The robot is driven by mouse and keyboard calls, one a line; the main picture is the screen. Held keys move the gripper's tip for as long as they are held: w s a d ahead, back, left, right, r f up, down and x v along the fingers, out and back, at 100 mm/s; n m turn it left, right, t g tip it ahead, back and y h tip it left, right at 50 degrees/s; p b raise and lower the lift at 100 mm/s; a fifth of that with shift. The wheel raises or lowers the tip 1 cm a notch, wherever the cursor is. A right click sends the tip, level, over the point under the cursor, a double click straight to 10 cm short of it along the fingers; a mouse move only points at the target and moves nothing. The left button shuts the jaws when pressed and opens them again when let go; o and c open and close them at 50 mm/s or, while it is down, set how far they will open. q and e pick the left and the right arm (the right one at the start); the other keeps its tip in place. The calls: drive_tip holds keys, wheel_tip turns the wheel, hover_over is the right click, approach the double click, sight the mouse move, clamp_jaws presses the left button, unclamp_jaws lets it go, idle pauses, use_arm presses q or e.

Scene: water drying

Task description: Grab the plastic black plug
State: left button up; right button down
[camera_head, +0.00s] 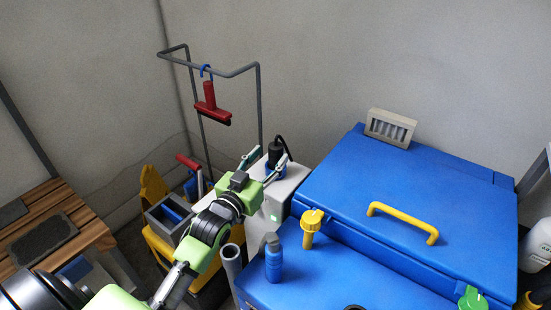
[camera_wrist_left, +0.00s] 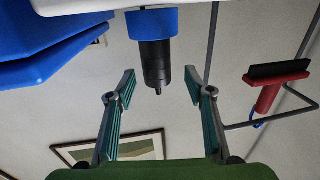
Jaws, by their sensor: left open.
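The black plug (camera_head: 275,153) stands upright in a blue socket (camera_head: 276,172) on top of a white-grey box, with a black cable at its upper end. My left gripper (camera_head: 265,162) is open at the plug, with one finger to each side of it in the picture. In the left wrist view, which looks upside down, the plug (camera_wrist_left: 155,62) hangs from the blue socket (camera_wrist_left: 152,22) between the open fingers of my left gripper (camera_wrist_left: 161,85). Clear space shows between plug and fingers there. My right gripper is not in view.
The white-grey box (camera_head: 283,200) stands against a large blue chest (camera_head: 400,190) with a yellow handle (camera_head: 403,220). A blue bottle (camera_head: 273,262) and a yellow valve (camera_head: 311,225) are in front. A red squeegee (camera_head: 210,105) hangs on a grey rack behind. A yellow cart is at left.

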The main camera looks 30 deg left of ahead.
sight(272, 156)
use_arm(q)
drive_tip(key=w, duration=0.4)
drive_tip(key=shift+d+f, duration=0.2)
drive_tip(key=c, duration=1.2)
drive_tip(key=shift+r, duration=0.1)
drive_tip(key=shift+c, duration=0.2)
